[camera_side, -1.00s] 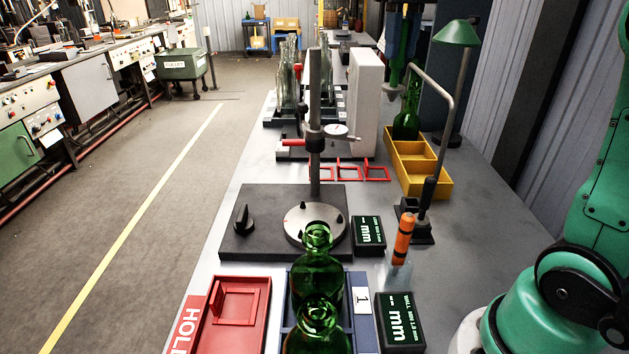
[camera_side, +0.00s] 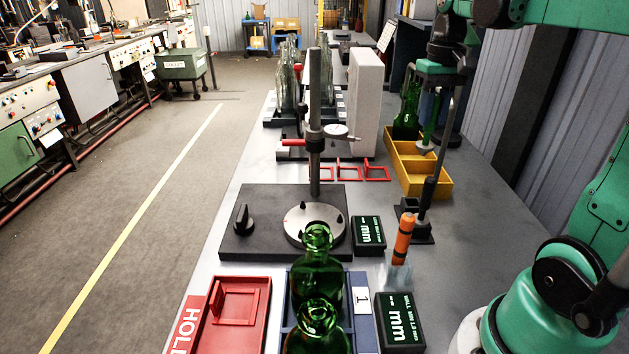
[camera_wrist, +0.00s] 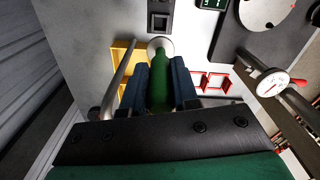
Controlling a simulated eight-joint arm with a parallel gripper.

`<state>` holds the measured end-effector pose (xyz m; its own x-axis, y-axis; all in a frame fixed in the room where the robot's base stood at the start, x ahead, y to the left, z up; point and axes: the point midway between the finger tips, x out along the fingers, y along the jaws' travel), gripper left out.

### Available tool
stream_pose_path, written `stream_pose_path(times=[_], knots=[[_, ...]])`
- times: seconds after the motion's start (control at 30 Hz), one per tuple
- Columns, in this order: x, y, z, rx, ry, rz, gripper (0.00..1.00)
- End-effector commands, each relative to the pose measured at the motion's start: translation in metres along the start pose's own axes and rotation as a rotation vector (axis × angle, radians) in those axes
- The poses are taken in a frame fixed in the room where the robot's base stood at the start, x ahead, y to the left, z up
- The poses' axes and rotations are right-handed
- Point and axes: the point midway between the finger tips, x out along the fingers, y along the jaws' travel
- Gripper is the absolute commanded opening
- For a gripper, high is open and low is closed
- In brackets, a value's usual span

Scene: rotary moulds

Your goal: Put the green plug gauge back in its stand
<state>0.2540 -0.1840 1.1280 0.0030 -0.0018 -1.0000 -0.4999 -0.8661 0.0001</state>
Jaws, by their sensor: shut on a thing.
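The green plug gauge (camera_wrist: 160,85) is held between the dark blue fingers of my gripper (camera_wrist: 166,84) in the wrist view. A pale round end shows at its far tip. In the side view the gauge (camera_side: 430,128) hangs roughly upright below my gripper (camera_side: 438,75), apparently above or beside the yellow tray (camera_side: 442,188). A black block with square recesses, probably the stand (camera_wrist: 160,20), lies beyond the gauge tip in the wrist view. In the side view a black block (camera_side: 408,206) sits by the lamp post; I cannot tell its openings. The gauge is apart from it.
A thin bent lamp post (camera_wrist: 118,75) rises close beside the gripper. A green bottle (camera_side: 405,115) stands at the yellow tray. An orange marker (camera_side: 403,238) stands in a clear holder nearer the camera. A dial gauge (camera_side: 336,131) stands left. Bare grey bench lies right.

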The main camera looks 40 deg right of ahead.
Motion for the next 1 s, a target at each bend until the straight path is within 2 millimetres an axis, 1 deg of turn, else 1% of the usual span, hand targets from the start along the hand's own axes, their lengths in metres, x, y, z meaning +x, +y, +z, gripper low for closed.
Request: stream_pose_path(times=[0.03,0.1,0.6,0.73,1.0], knots=[[0.009,0.000,-0.001,0.000,0.000,0.000,0.00],[0.017,0.000,0.000,0.000,0.000,0.000,0.00],[0.056,0.000,0.000,0.000,0.000,0.000,0.00],[0.061,0.000,0.000,0.000,0.000,0.000,0.00],[0.062,0.000,0.000,0.000,0.000,0.000,0.00]])
